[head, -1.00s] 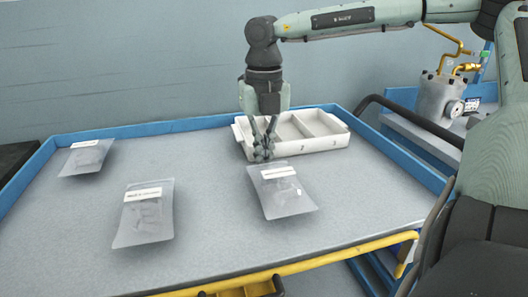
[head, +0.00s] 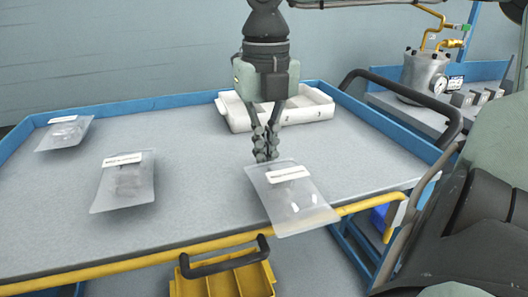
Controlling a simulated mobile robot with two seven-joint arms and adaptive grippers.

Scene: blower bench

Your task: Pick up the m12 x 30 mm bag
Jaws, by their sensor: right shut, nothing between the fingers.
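Three clear bags with white labels show in the head view; the label print is too small to read, so I cannot tell which is the M12 x 30 mm one. One bag (head: 292,205) is at the front right, its near end overlapping the table's front edge and yellow rail. Another bag (head: 125,185) lies left of centre, and a third bag (head: 63,135) lies at the far left. My right gripper (head: 264,152) points down, shut and empty, at the far edge of the right bag. I cannot tell whether it touches the bag. My left gripper is not in view.
A white divided tray (head: 238,117) stands behind my right gripper. The blue-rimmed grey table (head: 190,150) is clear between the bags. A yellow bin (head: 222,282) with a black handle is below the front rail. A metal canister with a gauge (head: 424,72) stands at the right.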

